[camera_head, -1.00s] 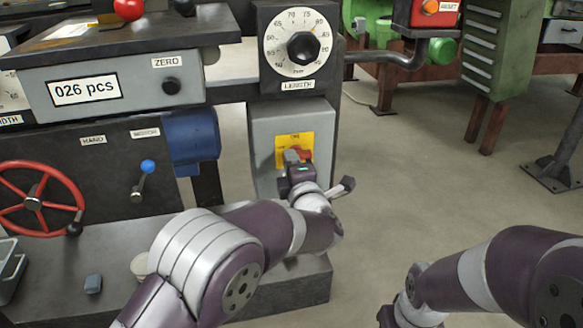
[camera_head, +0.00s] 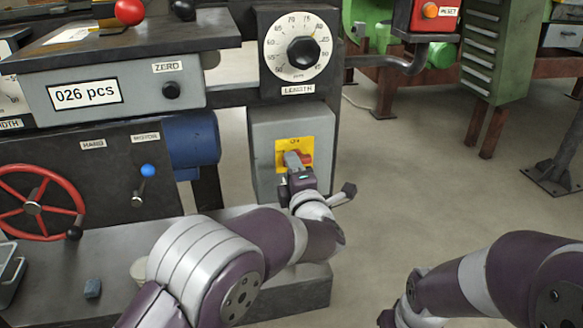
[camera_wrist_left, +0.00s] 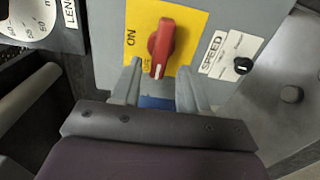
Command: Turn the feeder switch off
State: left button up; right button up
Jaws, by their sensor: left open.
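The feeder switch is a red rotary handle (camera_wrist_left: 162,47) on a yellow plate (camera_wrist_left: 190,22), mounted on a grey box. In the left wrist view the handle points nearly along the line toward the gripper, and "ON" is printed at its left. In the head view the red handle (camera_head: 306,158) shows partly behind my left gripper (camera_head: 293,160). My left gripper is open, and its two fingers (camera_wrist_left: 158,85) stand on either side of the handle's near end, with no clear contact. The lower label on the plate is partly hidden. My right gripper is not in view; only part of my right arm shows.
A SPEED knob (camera_wrist_left: 243,65) sits beside the plate. The LENGTH dial (camera_head: 302,51) is above the switch box (camera_head: 262,135). A red handwheel (camera_head: 35,203) and a blue-tipped lever (camera_head: 148,171) are at left.

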pick_arm(q)
jog(key=p+v, duration=0.3)
jog(key=v, duration=0.9)
jog(key=shift+p, duration=0.3)
